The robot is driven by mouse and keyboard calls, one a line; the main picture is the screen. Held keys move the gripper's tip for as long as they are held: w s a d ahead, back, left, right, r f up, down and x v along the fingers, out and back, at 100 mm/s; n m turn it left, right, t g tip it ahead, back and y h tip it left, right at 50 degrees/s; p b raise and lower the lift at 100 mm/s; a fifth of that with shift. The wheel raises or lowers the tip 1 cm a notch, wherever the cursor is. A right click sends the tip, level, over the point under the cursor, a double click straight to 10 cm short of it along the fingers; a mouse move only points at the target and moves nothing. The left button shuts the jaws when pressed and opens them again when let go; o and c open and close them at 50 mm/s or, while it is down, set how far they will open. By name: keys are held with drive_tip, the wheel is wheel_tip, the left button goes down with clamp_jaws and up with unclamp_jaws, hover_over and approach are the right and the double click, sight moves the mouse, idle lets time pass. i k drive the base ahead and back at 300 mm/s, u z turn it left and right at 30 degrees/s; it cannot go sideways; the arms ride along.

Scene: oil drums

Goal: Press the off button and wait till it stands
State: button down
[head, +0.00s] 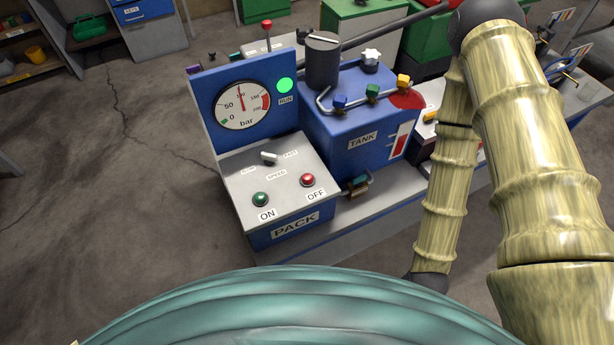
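The red off button (308,180) sits on the sloped grey top of the blue box labelled PACK (284,234), above the label OFF. The green on button (261,199) is to its left, above the label ON. A white speed switch (269,158) is behind them. The RUN lamp (284,85) on the upright blue panel glows green. The round bar gauge (241,105) has its needle pointing up, close to 100. My arm comes down on the right side of the picture. My gripper is not visible; nothing touches the off button.
The blue tank (358,140) with a dark cylinder, small coloured valves and a red-marked level gauge stands behind the panel. A red-knobbed lever (267,36) rises behind the gauge. Bare concrete floor (130,200) lies to the left.

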sight(307, 178)
drive_tip(key=z, duration=2.05)
drive_tip(key=k, duration=1.4)
drive_tip(key=u, duration=1.25)
